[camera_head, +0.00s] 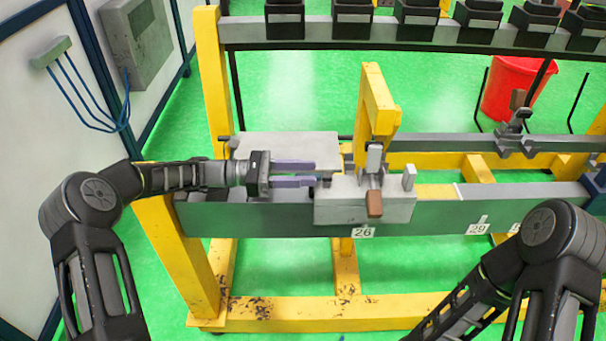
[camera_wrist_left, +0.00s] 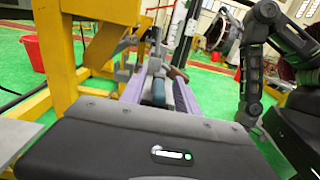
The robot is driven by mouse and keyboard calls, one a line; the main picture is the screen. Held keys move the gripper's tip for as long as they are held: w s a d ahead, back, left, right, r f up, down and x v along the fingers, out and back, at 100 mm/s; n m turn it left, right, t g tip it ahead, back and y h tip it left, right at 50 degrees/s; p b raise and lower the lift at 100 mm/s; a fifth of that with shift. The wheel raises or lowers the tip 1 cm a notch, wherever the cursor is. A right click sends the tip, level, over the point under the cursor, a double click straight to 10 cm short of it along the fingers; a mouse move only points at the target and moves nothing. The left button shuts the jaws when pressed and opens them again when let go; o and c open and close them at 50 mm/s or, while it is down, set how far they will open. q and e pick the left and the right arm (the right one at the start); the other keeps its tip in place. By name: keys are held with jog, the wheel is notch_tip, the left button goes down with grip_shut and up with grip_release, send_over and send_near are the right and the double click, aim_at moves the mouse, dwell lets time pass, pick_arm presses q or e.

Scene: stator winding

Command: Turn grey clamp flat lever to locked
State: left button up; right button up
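The grey clamp (camera_head: 365,199) is mounted on the front grey beam, by the label 26. A grey lever (camera_head: 375,158) stands up on it, and a brown handle (camera_head: 374,203) hangs on its front face. My left gripper (camera_head: 316,172) is to the left of the clamp, level with its top, with its two purple fingers apart and nothing visible held. In the left wrist view the grey clamp parts (camera_wrist_left: 158,86) and brown handle (camera_wrist_left: 178,74) show beyond and between the fingers. Exact contact cannot be told. My right arm is at lower right; its gripper is out of view.
A yellow upright (camera_head: 376,105) rises just behind the clamp. A second clamp (camera_head: 514,128) sits on the rear beam at right. A grey plate (camera_head: 285,150) lies behind my left gripper. A red bucket (camera_head: 510,88) stands at the back. The front beam right of the clamp is clear.

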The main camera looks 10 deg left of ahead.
pick_arm(q)
notch_tip(320, 180, up, 9)
jog(key=shift+r+b, duration=0.2)
jog(key=shift+b, duration=0.15)
dwell(0.4)
